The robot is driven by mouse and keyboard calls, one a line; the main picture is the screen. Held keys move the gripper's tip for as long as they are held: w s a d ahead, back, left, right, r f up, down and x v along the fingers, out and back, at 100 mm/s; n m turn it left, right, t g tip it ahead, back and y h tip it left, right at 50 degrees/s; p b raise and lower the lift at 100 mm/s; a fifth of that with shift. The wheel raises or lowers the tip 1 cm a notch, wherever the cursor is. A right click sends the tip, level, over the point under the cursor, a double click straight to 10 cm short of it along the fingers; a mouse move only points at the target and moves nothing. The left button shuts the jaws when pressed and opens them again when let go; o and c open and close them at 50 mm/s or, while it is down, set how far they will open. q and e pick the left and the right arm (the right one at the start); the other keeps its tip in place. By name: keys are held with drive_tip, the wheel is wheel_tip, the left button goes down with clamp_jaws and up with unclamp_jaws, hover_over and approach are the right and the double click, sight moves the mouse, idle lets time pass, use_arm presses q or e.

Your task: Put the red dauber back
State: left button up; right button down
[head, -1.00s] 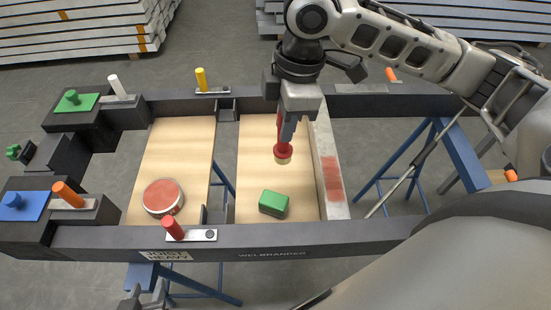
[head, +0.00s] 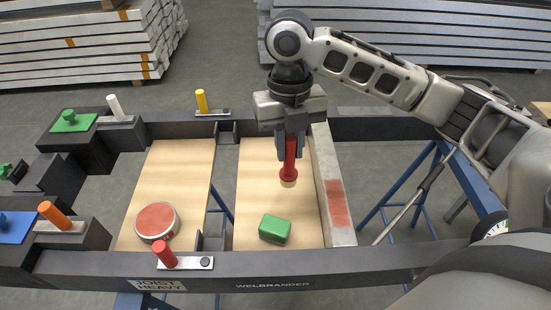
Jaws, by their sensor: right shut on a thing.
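The red dauber (head: 289,171) hangs upright below my right gripper (head: 291,146), which is shut on its upper part. Its pale tip points down and seems to be above the right wooden board (head: 257,177); I cannot tell the exact gap. A round tin with a red top (head: 157,221) sits on the left wooden board (head: 180,170). A green block (head: 275,228) lies on the right board, nearer than the dauber. A grey beam (head: 321,160) with a red patch (head: 338,203) stands along that board's right side. My left gripper is out of view.
A dark frame (head: 390,127) surrounds the boards. A red peg (head: 165,254), a yellow peg (head: 201,100), a white peg (head: 113,106) and an orange peg (head: 54,215) stick up from its edges. The opening right of the beam is empty, with blue trestle legs below.

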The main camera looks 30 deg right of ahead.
drive_tip(key=w+d+f, duration=0.1)
drive_tip(key=w+f, duration=0.7)
drive_tip(key=f, duration=0.2)
drive_tip(key=shift+w+d+f, duration=0.4)
drive_tip(key=shift+f, duration=0.2)
drive_tip(key=c, duration=1.3)
unclamp_jaws()
drive_tip(key=shift+r, duration=0.15)
wheel_tip(320, 180, up, 12)
drive_tip(key=w, duration=0.1)
drive_tip(key=shift+w+d, duration=0.15)
drive_tip(key=shift+w, duration=0.05)
